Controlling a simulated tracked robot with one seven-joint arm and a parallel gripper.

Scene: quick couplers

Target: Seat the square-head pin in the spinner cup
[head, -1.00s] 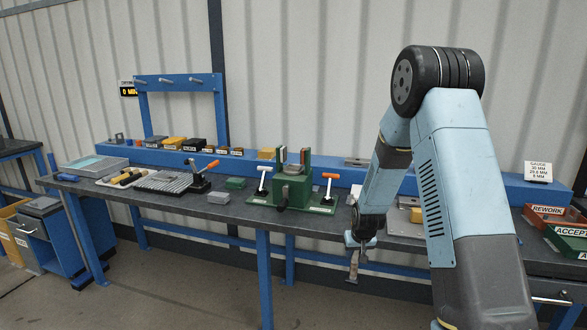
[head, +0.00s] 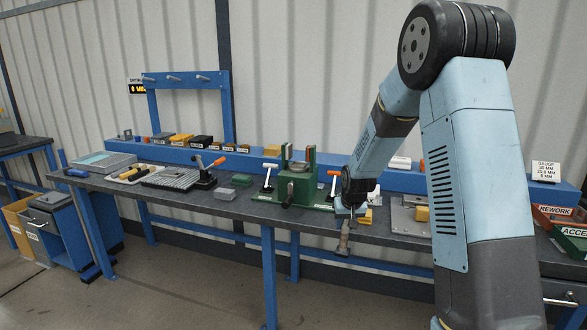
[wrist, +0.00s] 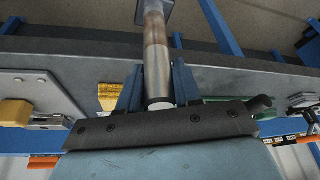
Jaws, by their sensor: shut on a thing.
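My gripper (head: 347,210) is shut on the square-head pin (head: 343,241) in front of the bench's front edge. In the wrist view the pin (wrist: 156,55) is a metal cylinder with brownish patches, held between the two blue fingers (wrist: 157,92). Its flat square head (wrist: 155,12) is at the far end, away from the gripper. In the head view the pin hangs below the gripper, roughly upright. A green fixture (head: 296,188) with upright posts and a dark crank stands on the bench, left of the gripper. I cannot make out the spinner cup for certain.
Toggle clamps with white (head: 269,167) and orange (head: 334,174) handles flank the green fixture. A metal plate with a yellow block (head: 422,213) lies to the right. Red and green bins (head: 556,215) stand at far right. Floor in front of the bench is open.

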